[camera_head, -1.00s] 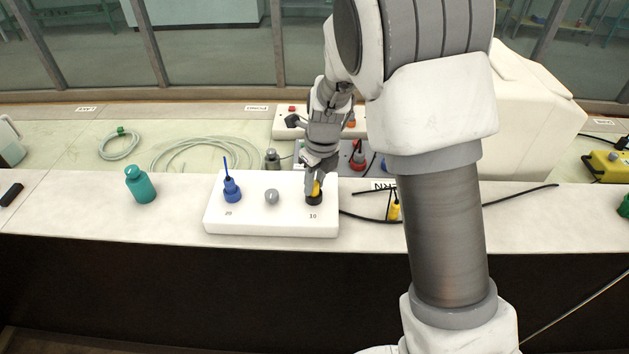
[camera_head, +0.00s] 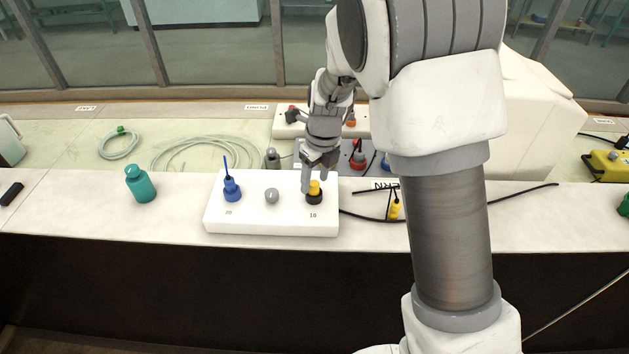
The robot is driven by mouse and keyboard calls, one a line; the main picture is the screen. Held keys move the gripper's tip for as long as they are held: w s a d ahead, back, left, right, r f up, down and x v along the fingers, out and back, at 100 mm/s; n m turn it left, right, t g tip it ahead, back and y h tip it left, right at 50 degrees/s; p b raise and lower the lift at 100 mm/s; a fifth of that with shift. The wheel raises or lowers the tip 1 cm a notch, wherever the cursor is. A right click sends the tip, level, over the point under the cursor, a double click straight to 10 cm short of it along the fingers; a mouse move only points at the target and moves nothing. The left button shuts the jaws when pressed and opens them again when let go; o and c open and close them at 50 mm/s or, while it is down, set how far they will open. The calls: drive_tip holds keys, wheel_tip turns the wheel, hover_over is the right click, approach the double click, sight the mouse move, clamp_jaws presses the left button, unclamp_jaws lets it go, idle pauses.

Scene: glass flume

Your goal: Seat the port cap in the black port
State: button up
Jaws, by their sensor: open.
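The port cap, a small yellow piece (camera_head: 314,187), stands upright in the black port (camera_head: 314,198), a dark ring at the right end of a white block (camera_head: 255,226). The number 10 is printed in front of that port. My gripper (camera_head: 318,176) is open just above and behind the yellow cap, its fingers pointing down. One finger shows to the left of the cap, and the cap's top is in plain view. Whether the gripper still touches the cap, I cannot tell.
The block also holds a blue piece (camera_head: 232,188) with a thin stem and a grey knob (camera_head: 271,196). A teal bottle (camera_head: 140,184) stands to the left. A black cable with a yellow plug (camera_head: 394,209) lies to the right. Red and black items (camera_head: 358,156) sit behind.

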drive_tip(key=s+d+r+n, duration=0.3)
drive_tip(key=r, duration=0.5)
drive_tip(key=s+d+r+n, duration=0.3)
drive_tip(key=s+r+n, duration=0.1)
drive_tip(key=r, duration=0.5)
drive_tip(key=s+d+r+n+t, duration=0.1)
drive_tip(key=s+d+n, duration=0.3)
drive_tip(key=s+n, duration=0.5)
drive_tip(key=s+d+r+n+t+h, duration=0.1)
drive_tip(key=s+d+r+n+t, duration=0.1)
drive_tip(key=s+n, duration=0.6)
drive_tip(key=d+n+t, duration=0.1)
drive_tip(key=d+n, duration=0.1)
drive_tip(key=n, duration=0.1)
drive_tip(key=shift+s+r, duration=0.2)
drive_tip(key=shift+s, duration=0.2)
drive_tip(key=shift+c, duration=0.8)
